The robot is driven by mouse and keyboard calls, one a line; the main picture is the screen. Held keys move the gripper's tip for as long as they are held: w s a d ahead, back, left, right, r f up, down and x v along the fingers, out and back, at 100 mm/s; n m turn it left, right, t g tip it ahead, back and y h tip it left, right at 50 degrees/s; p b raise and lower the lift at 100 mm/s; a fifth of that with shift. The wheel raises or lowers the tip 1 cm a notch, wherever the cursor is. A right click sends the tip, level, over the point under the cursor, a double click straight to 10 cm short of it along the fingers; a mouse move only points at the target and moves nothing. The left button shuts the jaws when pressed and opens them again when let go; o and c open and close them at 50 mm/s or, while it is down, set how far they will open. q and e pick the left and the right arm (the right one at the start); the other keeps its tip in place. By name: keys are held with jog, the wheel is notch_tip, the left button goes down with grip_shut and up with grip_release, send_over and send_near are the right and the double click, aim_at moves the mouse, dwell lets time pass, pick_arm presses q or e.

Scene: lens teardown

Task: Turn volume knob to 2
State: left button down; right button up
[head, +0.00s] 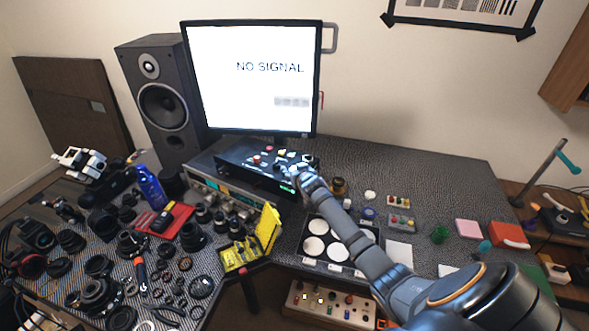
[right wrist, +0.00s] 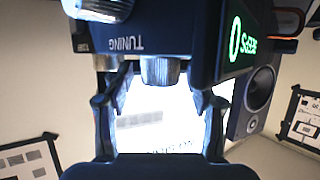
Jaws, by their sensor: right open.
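The black radio-like unit (head: 240,172) with several knobs and coloured buttons stands below the monitor. My right gripper (head: 300,172) is at its right end, hiding part of it. The right wrist view is upside down. There, my right gripper (right wrist: 163,92) is open, its two fingers apart on either side of a small ribbed silver knob (right wrist: 160,70). Contact with the knob cannot be made out. A larger silver knob (right wrist: 100,8) lies beside the label TUNING (right wrist: 126,45). No volume label or pointer setting is readable. My left gripper is not in view.
The monitor (head: 255,75) reading NO SIGNAL stands behind the unit, with a speaker (head: 160,100) at left. Lenses and tools crowd the left of the bench. A yellow case (head: 268,228) and a tray of white discs (head: 312,262) lie in front. The right bench top is sparser.

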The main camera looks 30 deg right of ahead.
jog(key=c, duration=1.2)
jog(key=shift+w+f+m+h+b, duration=0.1)
jog(key=shift+f+m+h+b, duration=0.15)
jog(key=shift+m+h+b, duration=0.5)
jog(key=m+g+h+b, duration=0.7)
jog(key=m+g+b, duration=0.1)
jog(key=b, duration=0.9)
jog(key=shift+m, duration=0.55)
jog(key=shift+r+m+g+h+b, duration=0.15)
jog(key=shift+m+g+h+b, duration=0.2)
jog(key=shift+m+g+b, duration=0.55)
jog(key=o, duration=1.2)
